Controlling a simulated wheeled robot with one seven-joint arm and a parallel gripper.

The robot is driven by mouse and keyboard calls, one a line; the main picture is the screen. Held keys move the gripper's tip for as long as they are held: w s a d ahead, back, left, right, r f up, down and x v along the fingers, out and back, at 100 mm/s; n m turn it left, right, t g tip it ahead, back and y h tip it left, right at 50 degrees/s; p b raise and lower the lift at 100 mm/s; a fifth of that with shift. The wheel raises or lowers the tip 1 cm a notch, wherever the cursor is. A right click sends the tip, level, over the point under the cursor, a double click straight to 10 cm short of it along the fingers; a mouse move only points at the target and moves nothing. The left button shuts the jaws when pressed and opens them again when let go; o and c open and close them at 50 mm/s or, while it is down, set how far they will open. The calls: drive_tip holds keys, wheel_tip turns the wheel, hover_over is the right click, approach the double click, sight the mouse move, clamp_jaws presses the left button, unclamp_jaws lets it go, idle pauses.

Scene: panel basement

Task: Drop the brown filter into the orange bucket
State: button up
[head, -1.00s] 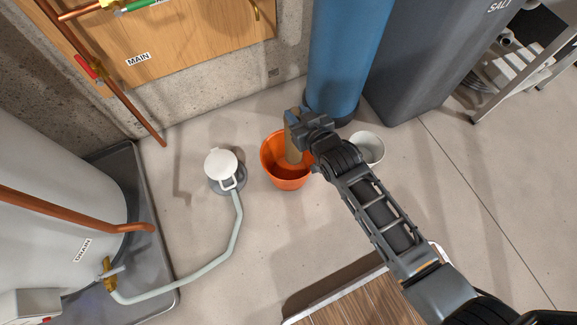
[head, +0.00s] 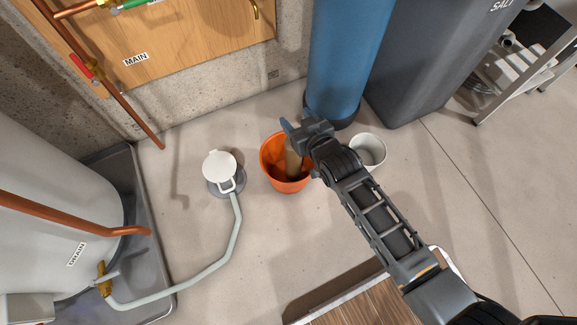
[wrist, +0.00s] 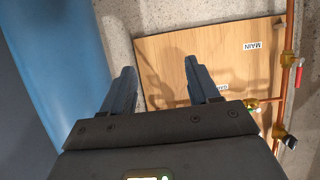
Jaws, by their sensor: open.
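The orange bucket (head: 285,183) stands on the floor in the middle of the head view. The brown filter (head: 292,160) is inside it, upright or slightly tilted, with its top near the rim. My gripper (head: 288,127) is above the bucket's back edge. In the wrist view my gripper (wrist: 165,90) shows its two fingers apart with nothing between them. My gripper and wrist hide part of the bucket's right rim and may hide part of the filter.
A white bucket (head: 369,150) stands right of the orange one. A blue tank (head: 345,60) and a grey salt bin (head: 415,60) are behind. A white-lidded floor drain (head: 220,166) with a hose (head: 232,240) is at left.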

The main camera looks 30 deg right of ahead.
drive_tip(key=shift+s, duration=0.1)
drive_tip(key=p+v, duration=0.2)
drive_tip(key=v, duration=0.5)
drive_tip(key=shift+s+r+p, duration=0.2)
drive_tip(key=shift+s+p, duration=0.1)
drive_tip(key=shift+p, duration=0.05)
